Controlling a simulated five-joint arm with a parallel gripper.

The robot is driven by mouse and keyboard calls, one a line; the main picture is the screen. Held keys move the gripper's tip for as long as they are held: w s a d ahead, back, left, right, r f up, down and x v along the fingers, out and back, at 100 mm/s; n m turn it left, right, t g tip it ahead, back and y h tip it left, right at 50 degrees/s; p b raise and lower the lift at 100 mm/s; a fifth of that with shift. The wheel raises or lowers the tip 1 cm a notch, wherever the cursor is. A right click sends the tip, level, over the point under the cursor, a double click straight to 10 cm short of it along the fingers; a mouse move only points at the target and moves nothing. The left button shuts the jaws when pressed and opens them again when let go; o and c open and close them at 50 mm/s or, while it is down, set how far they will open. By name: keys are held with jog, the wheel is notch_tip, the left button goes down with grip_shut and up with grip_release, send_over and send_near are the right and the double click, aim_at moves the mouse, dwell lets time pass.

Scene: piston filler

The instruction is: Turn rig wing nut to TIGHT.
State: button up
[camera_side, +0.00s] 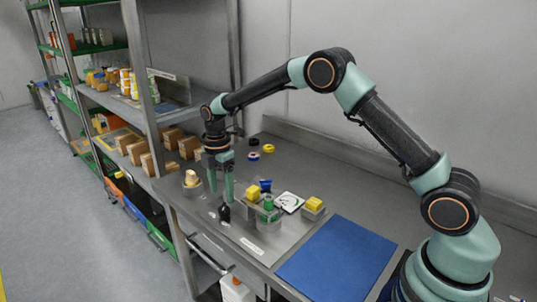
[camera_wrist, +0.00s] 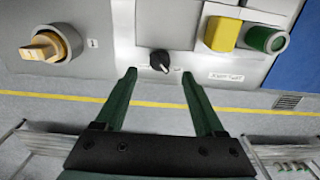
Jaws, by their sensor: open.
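My gripper (camera_side: 220,194) points down over the bench, its two green fingers apart with nothing between them. In the wrist view my gripper (camera_wrist: 159,74) has its fingertips either side of a small black knob (camera_wrist: 160,62) with a pale pointer mark. The black knob (camera_side: 224,213) also shows just by the fingertips in the side view; I cannot tell the height gap. A tan winged knob (camera_wrist: 42,47) sits on a grey round base at the left; it also shows in the side view (camera_side: 191,178). I cannot tell which is the wing nut. No TIGHT mark is readable.
Right of the black knob stand a yellow block (camera_wrist: 222,33) and a green round part (camera_wrist: 265,39). A white dial (camera_side: 289,201), a blue part (camera_side: 265,185) and another yellow part (camera_side: 314,203) are close by. A blue mat (camera_side: 337,258) lies clear at the front right.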

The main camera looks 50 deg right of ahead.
aim_at(224, 209)
notch_tip(224, 209, down, 6)
jog(key=shift+f, duration=0.1)
dwell(0.4)
grip_shut()
